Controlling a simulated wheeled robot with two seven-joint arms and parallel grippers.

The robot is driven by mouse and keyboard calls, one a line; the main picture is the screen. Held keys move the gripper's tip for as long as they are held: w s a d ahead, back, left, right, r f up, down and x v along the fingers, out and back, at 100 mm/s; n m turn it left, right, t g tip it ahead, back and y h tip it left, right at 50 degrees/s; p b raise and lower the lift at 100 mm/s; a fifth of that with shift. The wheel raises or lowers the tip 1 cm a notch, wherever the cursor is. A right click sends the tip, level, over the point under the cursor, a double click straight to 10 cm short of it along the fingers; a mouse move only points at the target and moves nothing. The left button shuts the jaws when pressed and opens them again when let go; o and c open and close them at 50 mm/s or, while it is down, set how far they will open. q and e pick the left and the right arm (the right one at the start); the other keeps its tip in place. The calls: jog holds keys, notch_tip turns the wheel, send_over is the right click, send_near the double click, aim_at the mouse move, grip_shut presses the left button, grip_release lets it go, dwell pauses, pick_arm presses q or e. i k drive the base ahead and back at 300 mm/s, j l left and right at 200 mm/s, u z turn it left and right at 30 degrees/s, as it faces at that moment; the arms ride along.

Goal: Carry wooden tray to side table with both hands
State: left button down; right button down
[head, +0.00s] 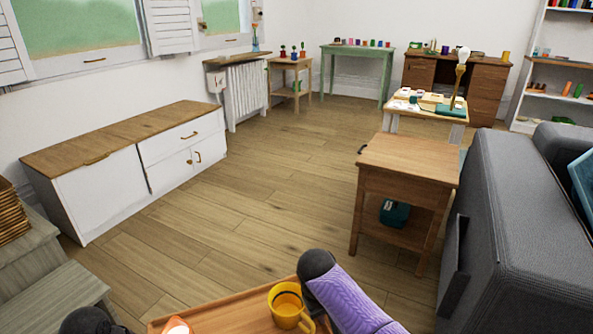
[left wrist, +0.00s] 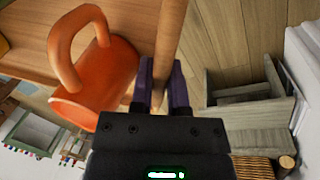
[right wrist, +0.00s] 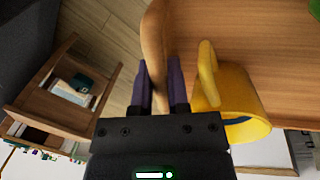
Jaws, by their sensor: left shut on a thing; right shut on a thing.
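The wooden tray (head: 230,316) shows at the bottom of the head view, in front of me, with its near part cut off. It carries a yellow mug (head: 288,314) and an orange mug (left wrist: 112,72). In the left wrist view my left gripper (left wrist: 163,88) is shut on the tray's rim beside the orange mug. In the right wrist view my right gripper (right wrist: 163,92) is shut on the opposite rim beside the yellow mug. A wooden side table (head: 410,157) with a bare top and a lower shelf stands ahead to the right, apart from the tray.
A grey sofa (head: 535,230) stands close at the right, beside the side table. A white cabinet (head: 100,190) lines the left wall, with grey steps (head: 60,295) nearer. Open floor (head: 250,200) lies between. A cluttered table (head: 425,110) stands behind the side table.

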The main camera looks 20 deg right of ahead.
aim_at(413, 151)
jog(key=i+z, duration=0.2)
jog(key=i, duration=0.45)
jog(key=i+j+z, duration=0.2)
jog(key=i, duration=0.45)
jog(key=i+j+z, duration=0.2)
jog(key=i, duration=0.45)
jog(key=l, duration=0.1)
